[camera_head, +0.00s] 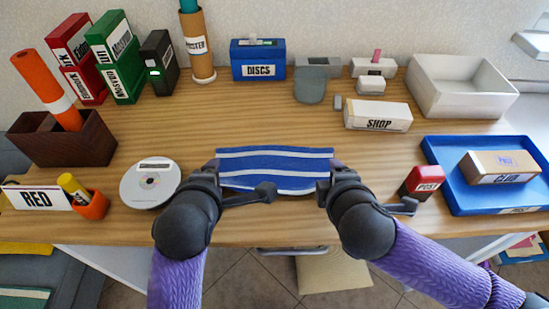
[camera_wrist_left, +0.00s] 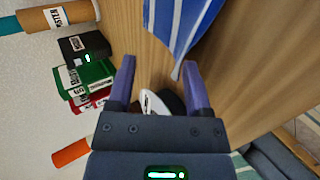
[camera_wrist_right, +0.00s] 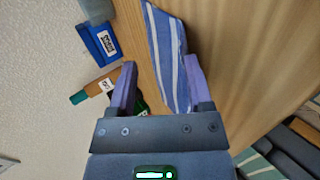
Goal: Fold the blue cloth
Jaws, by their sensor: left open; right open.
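The blue cloth (camera_head: 275,170) with white stripes lies at the front middle of the wooden desk, wider than it is deep. I cannot tell whether it has layers. My left gripper (camera_head: 217,168) is at its left end, fingers open. In the left wrist view, a corner of the cloth (camera_wrist_left: 178,28) reaches in near one fingertip of that gripper (camera_wrist_left: 158,67). My right gripper (camera_head: 332,170) is at its right end, open. In the right wrist view, the cloth (camera_wrist_right: 168,50) reaches between the spread fingers of that gripper (camera_wrist_right: 160,66). Neither gripper is closed on it.
A disc (camera_head: 150,183) lies left of the cloth, near an orange cup (camera_head: 92,206). A red stamp (camera_head: 422,182) and a blue tray (camera_head: 440,154) are on the right. A SHOP box (camera_head: 378,115) stands behind.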

